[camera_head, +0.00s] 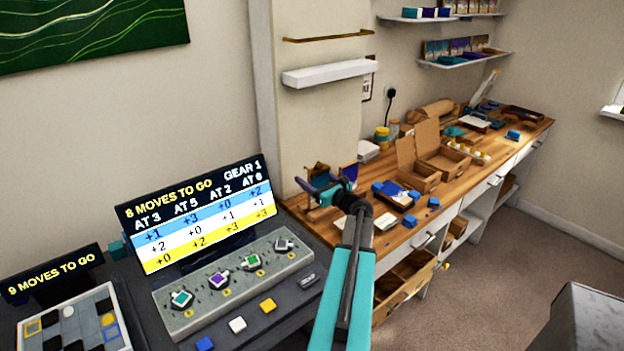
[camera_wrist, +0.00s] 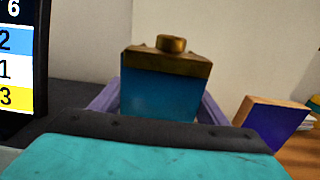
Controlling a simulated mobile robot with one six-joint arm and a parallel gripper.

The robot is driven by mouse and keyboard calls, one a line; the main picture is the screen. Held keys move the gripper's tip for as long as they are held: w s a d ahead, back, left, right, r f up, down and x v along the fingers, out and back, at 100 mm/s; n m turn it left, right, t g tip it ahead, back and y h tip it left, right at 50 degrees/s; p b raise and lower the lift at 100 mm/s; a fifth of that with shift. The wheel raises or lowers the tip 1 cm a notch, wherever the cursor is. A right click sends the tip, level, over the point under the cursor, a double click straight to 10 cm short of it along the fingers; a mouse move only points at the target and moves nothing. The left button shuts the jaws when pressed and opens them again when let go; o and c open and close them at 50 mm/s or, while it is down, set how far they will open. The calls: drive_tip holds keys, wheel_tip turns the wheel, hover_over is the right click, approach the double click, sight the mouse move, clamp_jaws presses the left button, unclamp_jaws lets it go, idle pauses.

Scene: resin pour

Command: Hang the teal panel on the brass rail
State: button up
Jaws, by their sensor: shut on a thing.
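The teal panel (camera_wrist: 163,95) shows in the wrist view as a blue-teal block with a brass-brown top edge and a small brass loop. My gripper (camera_wrist: 158,104) is shut on it, with a purple finger on each side. In the head view, the panel (camera_head: 322,180) is small and partly hidden by my gripper, low over the left end of the wooden bench. The brass rail (camera_head: 330,36) is fixed to the pale wall section, well above and apart from the panel. Nothing hangs on the rail.
A white ledge (camera_head: 338,73) juts out just below the rail. A purple-blue panel (camera_wrist: 272,121) stands close to the right of my gripper. The scoreboard screen (camera_head: 200,212) is to the left. Open cardboard boxes (camera_head: 418,165) occupy the bench (camera_head: 335,228) to the right.

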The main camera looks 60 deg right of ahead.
drive_tip(key=shift+f+b, duration=0.2)
drive_tip(key=shift+b, duration=0.1)
drive_tip(key=o, duration=1.5)
drive_tip(key=shift+r+p, duration=0.25)
drive_tip(key=shift+p, duration=0.15)
drive_tip(key=b+v, duration=0.1)
drive_tip(key=v, duration=0.3)
drive_tip(key=b+v, duration=0.1)
drive_tip(key=v, duration=0.7)
drive_tip(key=shift+r+b, duration=0.4)
drive_tip(key=shift+s, duration=0.1)
